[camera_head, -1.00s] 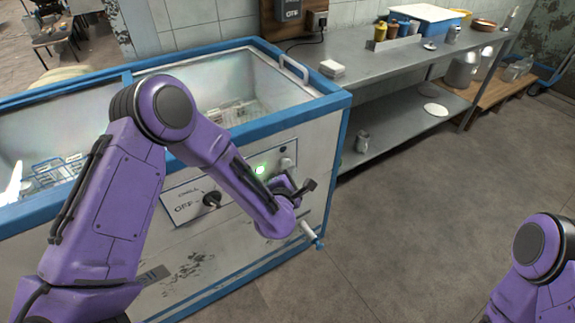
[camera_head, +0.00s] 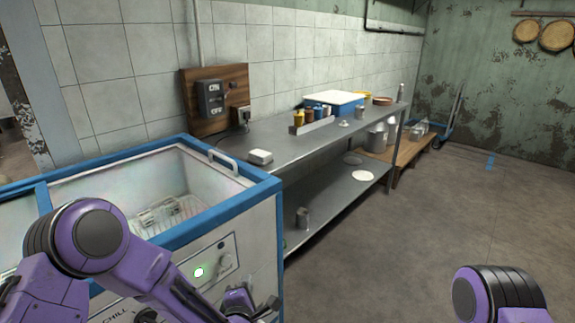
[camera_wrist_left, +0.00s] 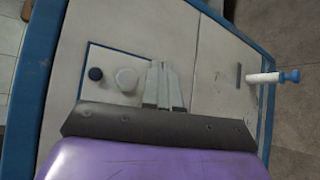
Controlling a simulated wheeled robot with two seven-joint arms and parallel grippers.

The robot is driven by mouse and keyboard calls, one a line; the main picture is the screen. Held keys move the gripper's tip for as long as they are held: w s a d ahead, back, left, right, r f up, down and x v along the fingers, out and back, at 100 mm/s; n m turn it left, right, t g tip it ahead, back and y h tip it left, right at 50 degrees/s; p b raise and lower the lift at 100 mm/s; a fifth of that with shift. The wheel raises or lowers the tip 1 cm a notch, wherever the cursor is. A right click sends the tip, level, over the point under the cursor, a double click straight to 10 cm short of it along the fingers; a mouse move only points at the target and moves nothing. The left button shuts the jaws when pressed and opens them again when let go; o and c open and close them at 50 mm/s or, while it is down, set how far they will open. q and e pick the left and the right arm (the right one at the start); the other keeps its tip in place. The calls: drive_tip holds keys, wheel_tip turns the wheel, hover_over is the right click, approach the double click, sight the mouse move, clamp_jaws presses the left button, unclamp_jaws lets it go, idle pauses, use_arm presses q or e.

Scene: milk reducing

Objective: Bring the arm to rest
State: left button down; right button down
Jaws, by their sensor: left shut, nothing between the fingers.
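My left arm comes in from the left, and its left gripper (camera_head: 268,308) is low in the head view, in front of the freezer's front side. In the left wrist view the gripper (camera_wrist_left: 160,68) has its fingers together with nothing between them.
The open blue-rimmed freezer (camera_head: 262,188) stands at left, with a lit green button (camera_head: 198,272). A white drain pipe with a blue tap (camera_wrist_left: 290,76) sticks out of it. A metal shelf table (camera_head: 290,147) runs along the wall. The floor (camera_head: 400,260) at right is clear.

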use_arm(q)
drive_tip(key=s+a+f+m+g, duration=0.3)
drive_tip(key=s+a+f+m, duration=0.1)
drive_tip(key=s+f+m, duration=0.3)
drive_tip(key=s+a+f+m+g, duration=0.3)
drive_tip(key=s+f+m+g, duration=0.15)
drive_tip(key=s+f, duration=0.45)
drive_tip(key=s+a+f+m+g, duration=0.1)
drive_tip(key=s+a, duration=0.3)
drive_tip(key=s, duration=0.4)
drive_tip(key=s+a+f+m+g+y, duration=0.1)
drive_tip(key=s+a+f+m+g, duration=0.1)
drive_tip(key=s, duration=0.6)
drive_tip(key=shift+s+a+m+g+y, duration=0.35)
drive_tip(key=shift+a+m, duration=0.2)
drive_tip(key=shift+a, duration=0.5)
drive_tip(key=shift+w, duration=0.1)
